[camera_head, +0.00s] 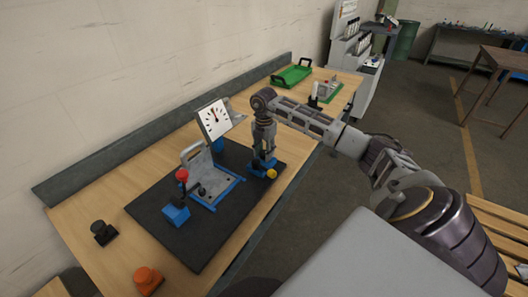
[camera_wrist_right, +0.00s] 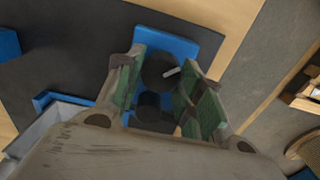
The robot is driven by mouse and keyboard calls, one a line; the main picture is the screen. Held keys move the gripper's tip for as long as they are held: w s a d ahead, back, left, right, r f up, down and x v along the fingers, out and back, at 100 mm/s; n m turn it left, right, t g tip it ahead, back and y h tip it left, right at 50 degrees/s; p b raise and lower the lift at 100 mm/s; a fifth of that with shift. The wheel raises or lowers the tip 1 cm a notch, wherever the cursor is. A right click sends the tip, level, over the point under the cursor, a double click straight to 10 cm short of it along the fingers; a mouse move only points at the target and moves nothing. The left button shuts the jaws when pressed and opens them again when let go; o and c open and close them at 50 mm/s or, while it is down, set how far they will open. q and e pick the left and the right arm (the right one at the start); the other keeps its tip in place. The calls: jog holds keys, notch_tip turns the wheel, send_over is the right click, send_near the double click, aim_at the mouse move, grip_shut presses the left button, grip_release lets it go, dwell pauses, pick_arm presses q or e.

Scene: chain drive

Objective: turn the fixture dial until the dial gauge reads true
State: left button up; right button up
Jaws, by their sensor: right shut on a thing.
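The dial gauge (camera_head: 215,118) is a white square face with black marks, standing tilted at the back of the black mat. Its needle points roughly upward; the exact reading is too small to tell. The fixture dial (camera_wrist_right: 158,70) is a dark round knob with a pale pointer on a blue base plate (camera_wrist_right: 185,46). My right gripper (camera_head: 263,158) reaches down over this plate at the mat's right side. In the wrist view its green-padded fingers (camera_wrist_right: 165,88) are on both sides of the dial, shut on it. My left gripper is not in view.
A grey fixture with a handle (camera_head: 196,166) and a red-knobbed lever (camera_head: 182,176) stand left of the gripper on the black mat (camera_head: 200,240). A yellow knob (camera_head: 271,174) is close by. Black and orange (camera_head: 147,279) objects sit front left; a green tray (camera_head: 291,77) is farther back.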

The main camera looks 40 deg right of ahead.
aim_at(264, 153)
jog(key=shift+n, duration=1.5)
jog(key=o, duration=1)
jog(key=shift+r, duration=0.15)
notch_tip(264, 153, up, 12)
